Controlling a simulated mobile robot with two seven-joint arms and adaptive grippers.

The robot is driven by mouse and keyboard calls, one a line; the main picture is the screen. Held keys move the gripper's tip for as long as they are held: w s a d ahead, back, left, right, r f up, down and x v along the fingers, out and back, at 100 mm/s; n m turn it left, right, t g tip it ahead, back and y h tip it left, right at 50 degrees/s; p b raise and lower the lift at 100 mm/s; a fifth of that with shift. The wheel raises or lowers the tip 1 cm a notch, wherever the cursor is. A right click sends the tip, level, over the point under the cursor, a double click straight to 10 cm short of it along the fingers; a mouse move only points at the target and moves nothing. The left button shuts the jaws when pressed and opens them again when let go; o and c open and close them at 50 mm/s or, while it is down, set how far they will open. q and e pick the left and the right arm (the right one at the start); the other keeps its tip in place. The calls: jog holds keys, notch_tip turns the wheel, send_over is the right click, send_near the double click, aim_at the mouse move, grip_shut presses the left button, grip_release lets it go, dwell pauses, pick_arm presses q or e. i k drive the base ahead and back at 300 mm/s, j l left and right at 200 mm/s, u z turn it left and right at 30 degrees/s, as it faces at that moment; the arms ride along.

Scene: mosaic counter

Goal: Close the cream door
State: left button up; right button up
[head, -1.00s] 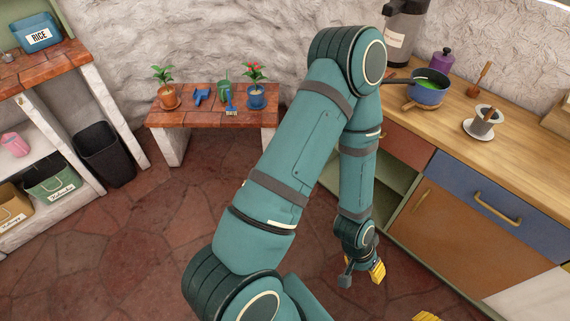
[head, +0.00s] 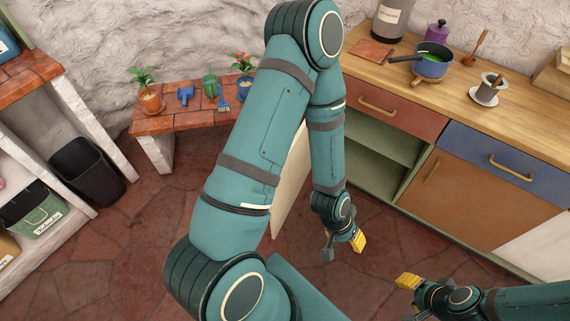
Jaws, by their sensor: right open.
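The cream door (head: 292,188) stands open at the left end of the counter, swung out from a cabinet with open green shelves (head: 376,158). My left arm covers much of it. My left gripper (head: 352,243) hangs over the floor in front of the open cabinet, to the right of the door's visible part. Its yellow tips show, but their spacing is unclear. My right gripper (head: 408,283) is at the lower right, open and empty over the floor, apart from the door.
A red drawer (head: 394,109) is above the open shelves, with a blue drawer (head: 492,168) and a brown door (head: 465,200) to the right. A pot (head: 432,62) stands on the counter. A bench (head: 165,122) with plants and a black bin (head: 88,172) are at the left.

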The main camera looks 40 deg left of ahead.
aim_at(297, 169)
jog(key=k+j, duration=0.1)
jog(key=j, duration=0.2)
jog(key=k+j, duration=0.1)
jog(key=j, duration=0.25)
jog(key=k+j+z, duration=0.1)
jog(key=j, duration=1.15)
jog(key=i+j, duration=0.1)
jog(key=j, duration=0.25)
jog(key=i+j+z, duration=0.1)
jog(key=j, duration=0.55)
jog(key=i+z, duration=0.1)
jog(key=i+l, duration=0.05)
